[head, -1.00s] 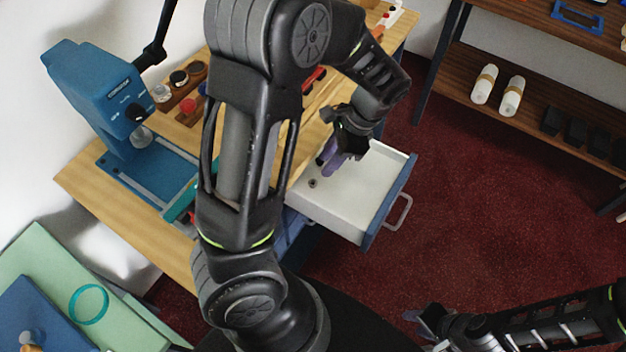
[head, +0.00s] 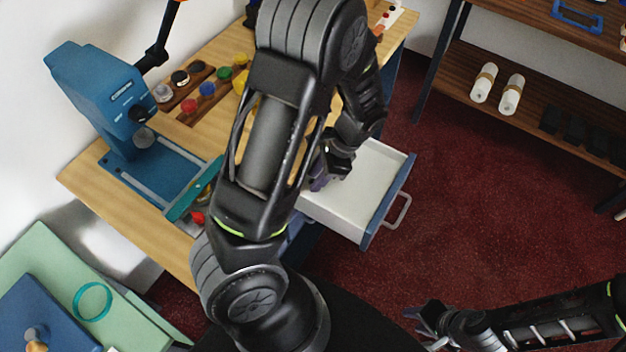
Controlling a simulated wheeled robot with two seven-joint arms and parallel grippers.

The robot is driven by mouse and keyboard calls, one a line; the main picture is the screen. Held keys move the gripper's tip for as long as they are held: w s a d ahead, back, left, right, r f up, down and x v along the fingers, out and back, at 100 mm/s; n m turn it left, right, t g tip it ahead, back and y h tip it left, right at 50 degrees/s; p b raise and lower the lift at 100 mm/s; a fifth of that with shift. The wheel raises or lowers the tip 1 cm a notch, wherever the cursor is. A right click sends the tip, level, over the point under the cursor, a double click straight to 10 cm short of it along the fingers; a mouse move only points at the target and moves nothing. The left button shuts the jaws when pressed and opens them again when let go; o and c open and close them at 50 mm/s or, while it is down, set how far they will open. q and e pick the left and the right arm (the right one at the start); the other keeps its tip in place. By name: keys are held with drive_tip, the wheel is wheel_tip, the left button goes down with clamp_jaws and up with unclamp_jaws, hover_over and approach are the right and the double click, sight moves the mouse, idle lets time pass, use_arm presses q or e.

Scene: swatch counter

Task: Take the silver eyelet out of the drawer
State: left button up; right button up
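The white-lined drawer (head: 368,185) with a blue front stands pulled out of the wooden counter. My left gripper (head: 318,180) is down at the drawer's left, inner part, its purple fingers mostly hidden behind my own arm. Whether it is open or shut does not show. The silver eyelet is not visible now; the spot where it lay on the drawer floor is covered by my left gripper and arm. My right gripper (head: 424,328) is at the lower right, away from the drawer, with its fingers apart and nothing between them.
A blue press (head: 95,85) stands on the counter (head: 85,180) at left, beside a rack of coloured pots (head: 207,89). A green table (head: 45,255) with a teal ring (head: 92,301) is at lower left. A shelf (head: 530,100) stands at upper right. Red carpet between is clear.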

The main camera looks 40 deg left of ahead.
idle(0.6)
use_arm(q)
clamp_jaws()
